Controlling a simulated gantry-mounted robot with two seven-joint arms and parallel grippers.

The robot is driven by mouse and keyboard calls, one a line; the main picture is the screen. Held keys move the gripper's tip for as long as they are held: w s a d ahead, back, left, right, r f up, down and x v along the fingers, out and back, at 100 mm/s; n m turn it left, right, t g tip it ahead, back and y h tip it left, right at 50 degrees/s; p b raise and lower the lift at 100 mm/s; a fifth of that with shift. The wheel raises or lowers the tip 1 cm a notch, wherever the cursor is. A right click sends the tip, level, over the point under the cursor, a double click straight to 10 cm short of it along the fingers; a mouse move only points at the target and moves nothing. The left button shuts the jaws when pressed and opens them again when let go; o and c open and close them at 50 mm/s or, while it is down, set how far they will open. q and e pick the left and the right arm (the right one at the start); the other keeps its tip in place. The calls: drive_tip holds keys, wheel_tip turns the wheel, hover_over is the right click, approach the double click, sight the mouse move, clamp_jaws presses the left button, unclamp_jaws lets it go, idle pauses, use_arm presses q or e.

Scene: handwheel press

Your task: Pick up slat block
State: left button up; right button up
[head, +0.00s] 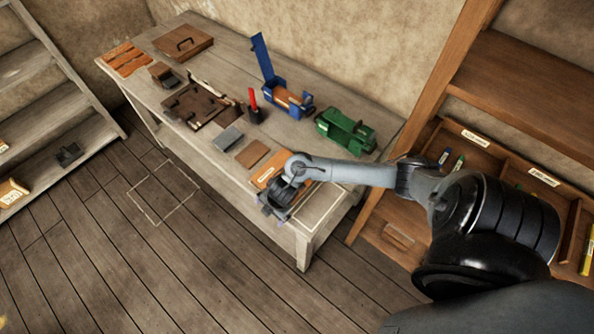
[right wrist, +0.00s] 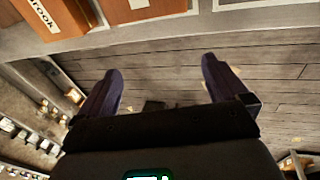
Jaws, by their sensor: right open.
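No item is clearly marked as the slat block. A labelled orange-brown board (head: 268,170) lies near the right front, close to my right gripper (head: 275,208). In the right wrist view, the right gripper (right wrist: 162,70) is open, with nothing between its fingers and floorboards behind. A brown piece with partly cut-off lettering (right wrist: 60,15) shows at upper left there. My left gripper is not in view.
The wooden table (head: 170,125) also holds a lidded wooden box (head: 183,43), a brown fixture (head: 200,103), a blue box (head: 287,100), a green machine (head: 345,130), a grey block (head: 228,138) and a brown plate (head: 252,154). Shelves (head: 40,85) stand left; a cabinet (head: 500,160) stands right.

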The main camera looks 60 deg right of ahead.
drive_tip(key=d+r+g+p, duration=0.1)
drive_tip(key=d+r, duration=0.1)
drive_tip(key=d, duration=0.2)
drive_tip(key=s+d+r+g+p, duration=0.1)
drive_tip(key=d+r+p, duration=0.1)
drive_tip(key=d, duration=0.3)
drive_tip(key=s+d+r+g+p, duration=0.1)
drive_tip(key=d+r+p, duration=0.1)
drive_tip(key=d, duration=0.3)
drive_tip(key=shift+s+d+h, duration=0.1)
drive_tip(key=shift+s+h, duration=0.15)
drive_tip(key=shift+h, duration=0.05)
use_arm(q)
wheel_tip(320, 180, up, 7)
use_arm(e)
drive_tip(key=shift+n, duration=0.3)
drive_tip(key=shift+w+d+f, duration=0.1)
drive_tip(key=shift+d+f, duration=0.05)
drive_tip(key=shift+f, duration=3.25)
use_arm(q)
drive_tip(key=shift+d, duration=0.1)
use_arm(e)
drive_tip(key=c, duration=1.1)
drive_tip(key=shift+c, duration=0.5)
drive_tip(key=shift+r, duration=0.1)
